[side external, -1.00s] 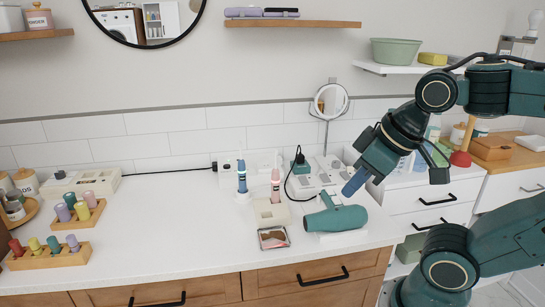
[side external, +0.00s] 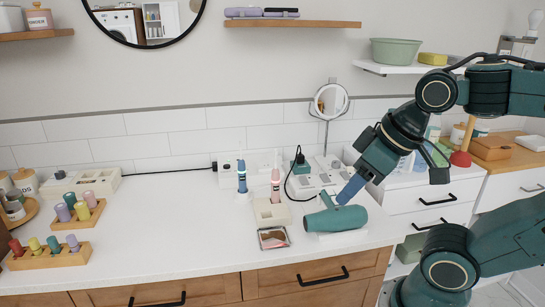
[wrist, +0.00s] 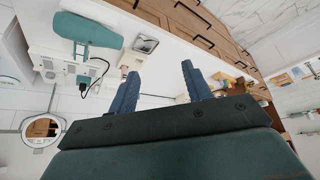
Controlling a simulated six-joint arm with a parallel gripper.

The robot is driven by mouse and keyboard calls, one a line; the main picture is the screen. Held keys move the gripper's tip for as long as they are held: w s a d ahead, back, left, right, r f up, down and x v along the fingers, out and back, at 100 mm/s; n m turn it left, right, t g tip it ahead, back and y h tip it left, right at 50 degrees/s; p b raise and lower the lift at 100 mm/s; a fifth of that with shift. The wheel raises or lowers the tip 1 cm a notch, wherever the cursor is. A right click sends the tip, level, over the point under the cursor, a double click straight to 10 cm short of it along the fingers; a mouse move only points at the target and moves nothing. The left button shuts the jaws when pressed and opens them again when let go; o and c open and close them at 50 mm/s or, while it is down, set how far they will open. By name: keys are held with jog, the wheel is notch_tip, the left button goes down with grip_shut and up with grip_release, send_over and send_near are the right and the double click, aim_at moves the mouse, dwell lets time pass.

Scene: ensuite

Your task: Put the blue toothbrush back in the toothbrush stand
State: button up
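The blue toothbrush (side external: 241,178) stands upright on a small white base near the wall, in the side view. A cream block with openings, seemingly the toothbrush stand (side external: 264,214), is to its right and nearer the front. A pink toothbrush (side external: 275,182) rises upright at the back of that block; whether it sits in it is unclear. My gripper (side external: 341,200) is over the hair dryer, to the right of both. In the wrist view my gripper (wrist: 160,82) has its two blue fingers apart with nothing between them. I cannot make out the blue toothbrush there.
A teal hair dryer (side external: 337,219) lies on the counter below my gripper. A small tray (side external: 273,238) lies in front of the block. A round mirror (side external: 331,101) and a black cable (side external: 290,186) are behind. The counter's middle left is clear.

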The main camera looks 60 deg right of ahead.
jog(key=shift+r, duration=0.1)
jog(key=w+d+r+m+g, duration=0.1)
jog(key=w+d+r+m, duration=0.15)
jog(key=w, duration=0.55)
jog(key=w+d+r+m+g, duration=0.1)
jog(key=w+d+r+m, duration=0.15)
jog(key=w, duration=0.55)
jog(key=w+d+r+m+g, duration=0.15)
jog(key=w+r, duration=0.25)
jog(key=w, duration=0.4)
jog(key=w+d+f+m, duration=0.2)
jog(key=w+d+f, duration=0.2)
jog(key=w, duration=0.1)
jog(key=w+d+f+m+g, duration=0.1)
jog(key=w+d+f+m, duration=0.2)
jog(key=w+f, duration=0.2)
jog(key=w+d+f+m+g, duration=0.1)
jog(key=w+d+f+m, duration=0.2)
jog(key=w, duration=0.4)
jog(key=shift+w+d+f, duration=0.1)
jog(key=shift+d+f, duration=0.65)
jog(key=shift+d, duration=0.05)
jog(key=shift+w+d+f+m, duration=0.2)
jog(key=shift+f+m, duration=0.05)
jog(key=shift+f, duration=0.15)
jog(key=shift+f, duration=0.15)
jog(key=shift+f, duration=0.7)
